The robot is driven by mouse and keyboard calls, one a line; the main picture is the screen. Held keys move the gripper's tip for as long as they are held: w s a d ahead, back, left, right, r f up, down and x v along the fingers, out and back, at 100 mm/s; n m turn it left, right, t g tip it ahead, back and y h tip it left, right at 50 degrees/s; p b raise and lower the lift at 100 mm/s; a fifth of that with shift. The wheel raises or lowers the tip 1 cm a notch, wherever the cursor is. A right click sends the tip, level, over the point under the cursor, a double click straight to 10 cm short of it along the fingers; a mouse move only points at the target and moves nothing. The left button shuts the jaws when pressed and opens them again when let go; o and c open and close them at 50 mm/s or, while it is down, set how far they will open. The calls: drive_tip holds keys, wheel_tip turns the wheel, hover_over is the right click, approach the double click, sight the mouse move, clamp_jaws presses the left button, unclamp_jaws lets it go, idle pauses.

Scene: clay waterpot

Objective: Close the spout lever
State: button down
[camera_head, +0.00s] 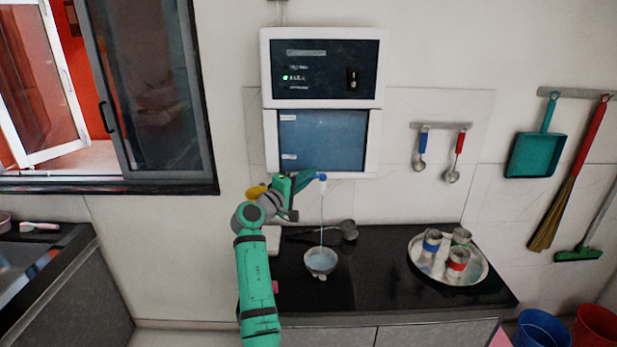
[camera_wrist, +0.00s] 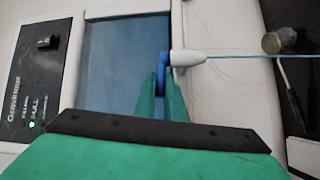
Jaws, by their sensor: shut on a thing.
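The water purifier (camera_head: 322,90) hangs on the wall, with a dark upper panel and a blue tank front. Its spout lever (camera_head: 322,177) is a small blue piece at the bottom edge. In the wrist view the blue lever (camera_wrist: 163,62) sits at the root of the white spout (camera_wrist: 188,58). My gripper (camera_wrist: 161,92) is shut on the lever, one green finger on each side. My gripper (camera_head: 312,180) reaches it from the left in the head view. A thin stream of water (camera_head: 322,218) runs from the spout into a bowl (camera_head: 320,264) on the counter.
The black counter (camera_head: 385,290) holds a dark ladle-like pan (camera_head: 347,230) behind the bowl and a steel tray (camera_head: 465,279) with several cups at right. Two ladles (camera_head: 452,174) hang on the wall. A window (camera_head: 150,90) is at left.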

drive_tip(key=shift+w+m+g+h, duration=0.35)
drive_tip(key=shift+m+g+h, duration=0.45)
drive_tip(key=c, duration=1.8)
unclamp_jaws()
drive_tip(key=v, duration=1.1)
drive_tip(key=shift+w+f, duration=0.1)
drive_tip(key=shift+w+d, duration=0.1)
